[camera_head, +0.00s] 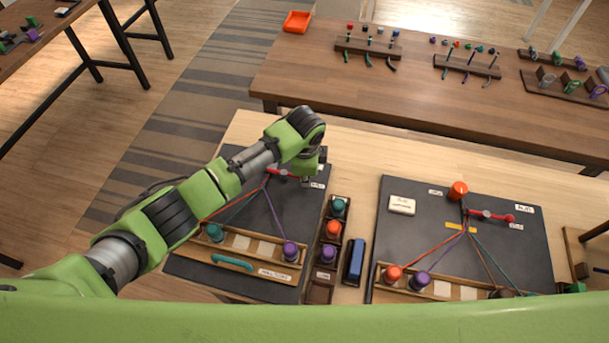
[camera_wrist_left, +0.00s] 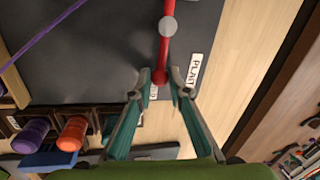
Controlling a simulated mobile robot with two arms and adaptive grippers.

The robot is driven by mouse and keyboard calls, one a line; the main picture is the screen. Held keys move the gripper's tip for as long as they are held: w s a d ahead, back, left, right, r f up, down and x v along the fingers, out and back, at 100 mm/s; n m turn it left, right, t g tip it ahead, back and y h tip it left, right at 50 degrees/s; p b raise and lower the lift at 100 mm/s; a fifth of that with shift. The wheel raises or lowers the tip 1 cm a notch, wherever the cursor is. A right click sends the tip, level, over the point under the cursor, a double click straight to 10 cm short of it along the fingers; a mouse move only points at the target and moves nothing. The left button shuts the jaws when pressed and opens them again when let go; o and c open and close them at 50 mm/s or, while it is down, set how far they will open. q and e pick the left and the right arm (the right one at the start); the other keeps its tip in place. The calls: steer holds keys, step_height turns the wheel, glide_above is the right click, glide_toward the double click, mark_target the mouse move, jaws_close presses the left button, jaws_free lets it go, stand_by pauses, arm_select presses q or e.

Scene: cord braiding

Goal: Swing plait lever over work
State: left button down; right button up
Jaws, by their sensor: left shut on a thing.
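The red plait lever (camera_head: 281,172) lies near the top of the left dark board (camera_head: 238,270), partly hidden by my arm in the head view. In the left wrist view the lever (camera_wrist_left: 167,45) is a red bar with a grey pivot, and its knob end sits between my fingertips. My left gripper (camera_wrist_left: 160,80) is shut on that end, beside a PLAIT label (camera_wrist_left: 194,71). In the head view the left gripper (camera_head: 307,182) points down at the board's upper right. Cords fan from near the lever to a teal spool (camera_head: 215,232) and a purple spool (camera_head: 290,251). My right gripper is not seen.
A narrow holder (camera_head: 320,292) with teal, orange and purple spools stands right of the board, beside a blue block (camera_head: 354,262). A second board (camera_head: 395,235) with its own red lever (camera_head: 492,216) lies further right. A brown table (camera_head: 420,105) with small racks stands behind.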

arm_select(q)
steer(key=shift+w+r, duration=0.1)
steer(key=shift+w, duration=0.1)
stand_by(0.4)
steer(key=c, duration=1.9)
jaws_free()
step_height(320, 180, up, 12)
steer(key=s, duration=0.2)
steer(key=shift+s, duration=0.2)
steer(key=shift+f, duration=0.2)
